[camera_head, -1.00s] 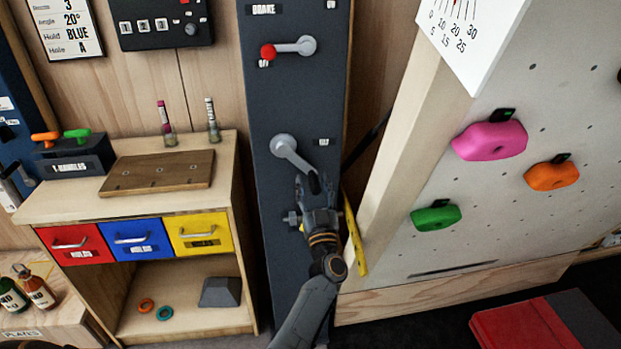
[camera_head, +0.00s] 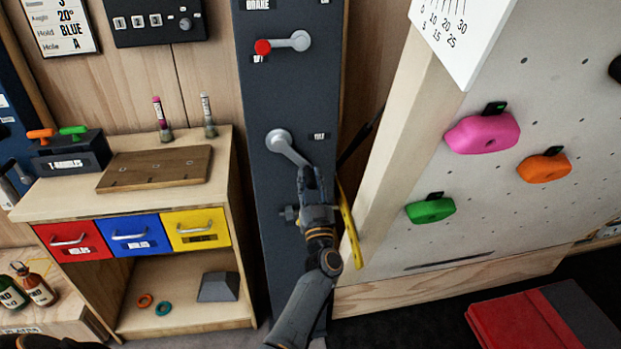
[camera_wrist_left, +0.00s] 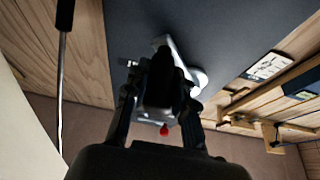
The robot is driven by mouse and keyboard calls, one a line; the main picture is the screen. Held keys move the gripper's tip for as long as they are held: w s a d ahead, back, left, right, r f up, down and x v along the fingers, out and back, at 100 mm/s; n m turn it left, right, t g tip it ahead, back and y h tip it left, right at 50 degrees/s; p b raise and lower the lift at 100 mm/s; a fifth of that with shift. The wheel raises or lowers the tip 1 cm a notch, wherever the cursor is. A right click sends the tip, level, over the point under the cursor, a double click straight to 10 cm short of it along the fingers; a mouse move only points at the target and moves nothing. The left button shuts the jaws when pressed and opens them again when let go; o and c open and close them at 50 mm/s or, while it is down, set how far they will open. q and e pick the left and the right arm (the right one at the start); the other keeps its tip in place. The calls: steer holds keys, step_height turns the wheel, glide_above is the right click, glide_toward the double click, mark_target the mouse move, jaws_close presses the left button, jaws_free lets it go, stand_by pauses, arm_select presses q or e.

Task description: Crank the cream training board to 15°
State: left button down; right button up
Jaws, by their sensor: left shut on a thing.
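The cream training board (camera_head: 505,200) leans at the right in the head view, with pink, orange and green holds on it. Its white angle scale (camera_head: 455,35) shows at the top, but the pointer is out of the frame. The grey crank (camera_head: 281,142) sits on the dark column (camera_head: 270,215), its arm pointing down and to the right. My left gripper (camera_head: 313,185) is shut on the crank's handle, which the fingers mostly hide. The left wrist view shows the dark fingers (camera_wrist_left: 160,95) around the handle, with the grey crank arm (camera_wrist_left: 190,65) behind. My right gripper is not seen.
A red-knobbed brake lever (camera_head: 285,43) sits above the crank. A yellow bar (camera_head: 350,225) stands just right of my left gripper. A wooden cabinet (camera_head: 225,170) with coloured drawers is at the left. A red mat (camera_head: 510,325) lies at the lower right.

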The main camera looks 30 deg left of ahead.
arm_select(q)
steer(key=shift+s+a+f, duration=0.15)
steer(key=shift+a+f, duration=0.05)
steer(key=shift+a, duration=0.05)
